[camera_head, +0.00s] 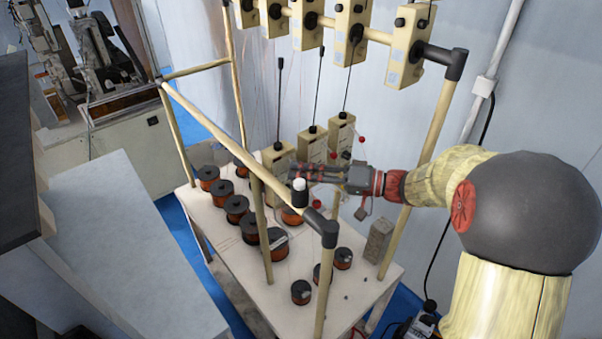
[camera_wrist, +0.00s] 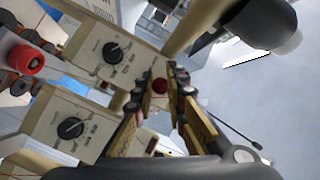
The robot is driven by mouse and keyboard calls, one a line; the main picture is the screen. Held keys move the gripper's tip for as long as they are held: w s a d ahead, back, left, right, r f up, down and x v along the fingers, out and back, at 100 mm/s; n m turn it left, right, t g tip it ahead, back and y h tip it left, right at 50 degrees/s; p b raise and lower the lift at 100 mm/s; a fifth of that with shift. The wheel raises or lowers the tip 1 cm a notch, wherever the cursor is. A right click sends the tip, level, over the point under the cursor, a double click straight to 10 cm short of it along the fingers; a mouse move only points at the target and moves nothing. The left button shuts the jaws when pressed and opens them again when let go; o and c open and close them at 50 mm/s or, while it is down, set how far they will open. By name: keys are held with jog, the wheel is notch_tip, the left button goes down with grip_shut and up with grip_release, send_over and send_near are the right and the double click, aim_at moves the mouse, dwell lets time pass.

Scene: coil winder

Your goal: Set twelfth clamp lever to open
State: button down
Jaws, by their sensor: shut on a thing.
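My gripper (camera_head: 297,172) reaches in from the right over the white table, in front of the cream tensioner boxes. In the wrist view its two fingers (camera_wrist: 160,88) are close together, with a small red ball knob (camera_wrist: 160,86) between their tips. This looks like the end of a clamp lever; its shaft is hidden, so its position cannot be told. Another red ball-ended lever (camera_head: 361,155) shows beside the boxes in the head view. I cannot tell which lever is the twelfth.
Cream boxes with black dials (camera_wrist: 112,52) stand close to the fingers. Copper wire spools (camera_head: 236,208) stand on the white table (camera_head: 265,300). A tan pipe frame (camera_head: 222,135) crosses in front of the boxes. More boxes (camera_head: 351,28) hang from the upper rail.

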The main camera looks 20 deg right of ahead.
notch_tip(320, 180, up, 3)
jog(key=m+g+h+p, duration=0.2)
jog(key=g+p, duration=0.1)
jog(key=shift+s+f+h, duration=0.1)
jog(key=shift+h, duration=0.3)
jog(key=r+m+g+h+p, duration=0.1)
jog(key=g+p, duration=0.1)
jog(key=p, duration=0.1)
jog(key=shift+r+h+p, duration=0.1)
jog(key=shift+h+p, duration=0.2)
jog(key=shift+p, duration=0.1)
jog(key=shift+w+r+m+g+p, duration=0.1)
jog(key=shift+w+m+g+p, duration=0.1)
jog(key=shift+m+g+p, duration=0.25)
jog(key=c, duration=1.8)
grip_release()
jog(key=shift+f, duration=0.2)
